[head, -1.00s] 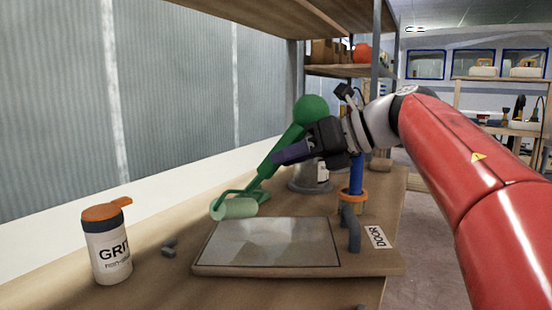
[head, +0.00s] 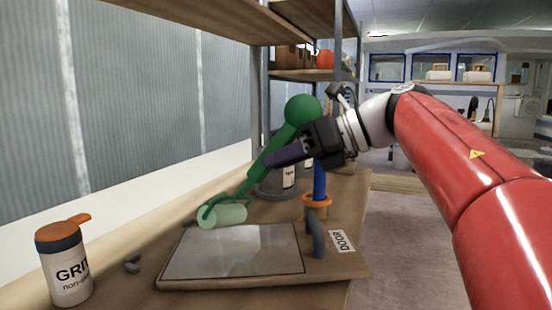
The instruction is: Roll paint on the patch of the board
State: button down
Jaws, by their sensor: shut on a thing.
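The green paint roller (head: 262,166) has a ball-ended handle and a pale green sleeve (head: 223,216). My gripper (head: 285,153) is shut on its handle and holds it tilted, sleeve end down. The sleeve is over or just beyond the far left edge of the board; whether it touches anything I cannot tell. The board (head: 315,277) lies flat on the bench, with a grey handle and a "DOOR" label at its right. Its patch (head: 235,252) is a glossy grey, dark-edged rectangle.
Behind the board are a blue-handled tool (head: 320,182) in an orange-rimmed holder and a grey can (head: 275,190), partly hidden. A shelf post (head: 345,90) rises behind my gripper.

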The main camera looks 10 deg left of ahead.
jog(key=p, duration=0.2)
send_near(250, 170)
jog(key=shift+w+d+f, duration=0.15)
jog(key=shift+w+d, duration=0.3)
jog(key=shift+d, duration=0.2)
jog(key=shift+b+x, duration=1.1)
jog(key=shift+x, duration=1.4)
jog(key=shift+r+b+x, duration=0.1)
jog(key=shift+b+x, duration=0.2)
jog(key=shift+x, duration=1)
jog(key=shift+r+b+x, duration=0.15)
jog(key=shift+b+x, duration=0.1)
jog(key=shift+x, duration=1)
jog(key=shift+w, duration=0.1)
